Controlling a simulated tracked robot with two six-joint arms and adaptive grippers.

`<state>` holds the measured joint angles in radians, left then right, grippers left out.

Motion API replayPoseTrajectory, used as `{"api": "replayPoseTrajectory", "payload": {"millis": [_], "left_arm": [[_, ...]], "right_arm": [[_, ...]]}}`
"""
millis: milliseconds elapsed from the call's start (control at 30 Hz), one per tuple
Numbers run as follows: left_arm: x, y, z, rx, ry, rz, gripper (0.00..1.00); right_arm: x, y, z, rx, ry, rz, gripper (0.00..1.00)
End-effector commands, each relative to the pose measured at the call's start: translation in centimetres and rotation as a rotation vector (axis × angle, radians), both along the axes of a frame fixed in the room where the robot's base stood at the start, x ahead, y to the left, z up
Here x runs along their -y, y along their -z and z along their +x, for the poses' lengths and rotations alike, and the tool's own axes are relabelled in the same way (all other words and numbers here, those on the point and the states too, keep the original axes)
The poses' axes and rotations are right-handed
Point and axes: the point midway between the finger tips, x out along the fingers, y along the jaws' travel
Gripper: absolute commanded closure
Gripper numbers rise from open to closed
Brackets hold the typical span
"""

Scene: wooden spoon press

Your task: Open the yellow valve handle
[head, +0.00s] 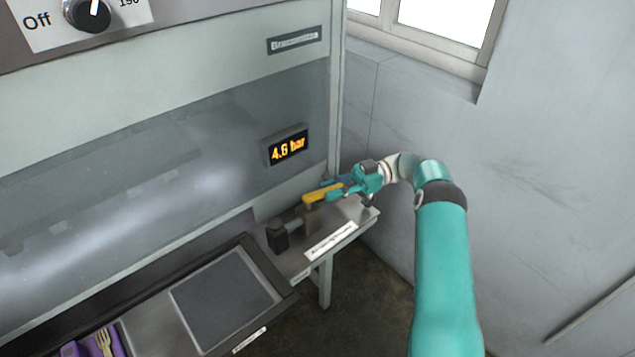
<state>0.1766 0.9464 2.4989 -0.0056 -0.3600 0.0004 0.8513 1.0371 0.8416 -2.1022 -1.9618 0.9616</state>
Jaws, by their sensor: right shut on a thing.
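My right gripper (336,188), teal, reaches in from the right and is shut on the outer end of the handle. The fingers hide that end of the bar. My left gripper is not in the head view.
An orange display (288,147) above the valve reads 4.6 bar. A labelled metal ledge (333,238) lies under the valve. A dark-rimmed tray (225,298) is at the lower left, with purple pieces (104,340) beside it. A black knob (89,14) is at top left. A grey wall stands to the right.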

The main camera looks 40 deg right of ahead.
Motion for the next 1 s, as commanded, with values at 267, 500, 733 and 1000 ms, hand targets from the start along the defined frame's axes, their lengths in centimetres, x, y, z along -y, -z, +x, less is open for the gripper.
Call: {"api": "replayPoseTrajectory", "payload": {"millis": [267, 500, 733, 1000], "left_arm": [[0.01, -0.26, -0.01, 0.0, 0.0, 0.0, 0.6], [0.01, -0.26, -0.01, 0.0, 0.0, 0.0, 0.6], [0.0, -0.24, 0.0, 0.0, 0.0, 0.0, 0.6], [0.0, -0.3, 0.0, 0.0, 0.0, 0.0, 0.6]], "right_arm": [[0.11, -0.23, -0.16, 0.005, -0.004, 0.004, 1.0], [0.04, -0.26, -0.11, 0.007, -0.005, 0.003, 0.74], [0.21, -0.16, -0.25, 0.004, -0.002, 0.001, 0.52], [0.32, -0.42, -0.32, 0.004, -0.001, 0.0, 0.52]]}}
